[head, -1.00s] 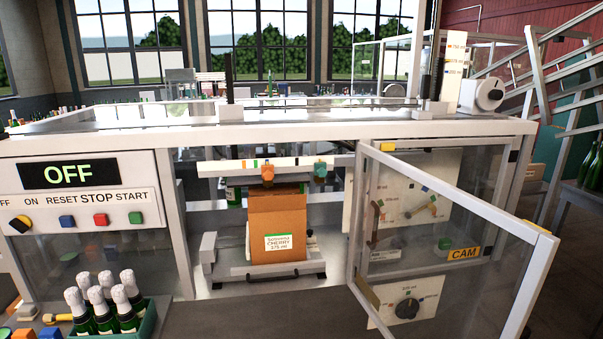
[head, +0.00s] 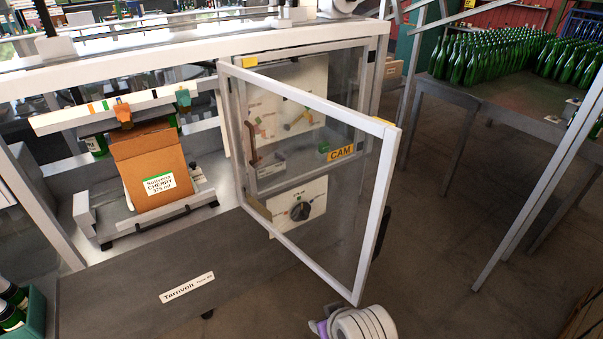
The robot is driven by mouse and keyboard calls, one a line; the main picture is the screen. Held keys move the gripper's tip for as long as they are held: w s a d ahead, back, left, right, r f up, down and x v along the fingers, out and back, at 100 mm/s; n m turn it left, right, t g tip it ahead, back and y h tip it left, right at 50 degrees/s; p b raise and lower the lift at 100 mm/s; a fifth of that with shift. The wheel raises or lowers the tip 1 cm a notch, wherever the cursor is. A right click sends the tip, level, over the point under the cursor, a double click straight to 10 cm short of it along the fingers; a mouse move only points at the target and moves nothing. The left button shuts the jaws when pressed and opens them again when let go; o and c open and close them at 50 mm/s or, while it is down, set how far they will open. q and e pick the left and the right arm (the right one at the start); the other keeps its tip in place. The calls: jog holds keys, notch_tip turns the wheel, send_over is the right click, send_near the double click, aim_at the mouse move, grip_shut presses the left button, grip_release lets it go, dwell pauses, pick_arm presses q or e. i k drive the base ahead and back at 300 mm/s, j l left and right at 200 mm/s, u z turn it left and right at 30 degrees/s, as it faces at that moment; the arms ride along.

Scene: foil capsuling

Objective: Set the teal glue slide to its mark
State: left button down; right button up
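The teal slide (head: 182,97) sits near the right end of a white rail (head: 70,120) that carries coloured marks. An orange slide (head: 123,113) sits on the same rail to its left, above an open cardboard carton (head: 150,165). The carton bears a label reading "CHERRY 375 ml". From this distance I cannot tell which mark the teal slide lines up with. A white rounded part of my arm shows at the bottom edge, right of centre. Neither gripper's fingers are in view.
A framed clear door (head: 385,200) marked CAM stands open to the right of the carton bay. Behind it are a panel with levers and a dial (head: 300,211). A table of green bottles (head: 500,55) stands at the back right. The floor right of the door is clear.

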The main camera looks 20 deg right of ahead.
aim_at(183, 99)
jog(key=i+l+z, duration=0.55)
jog(key=l, duration=0.15)
jog(key=i+l+u, duration=0.15)
jog(key=l+u, duration=0.85)
jog(key=l, duration=0.2)
jog(key=l+u, duration=0.5)
jog(key=k+l+u, duration=0.25)
jog(key=l+u, duration=0.25)
jog(key=l, duration=0.15)
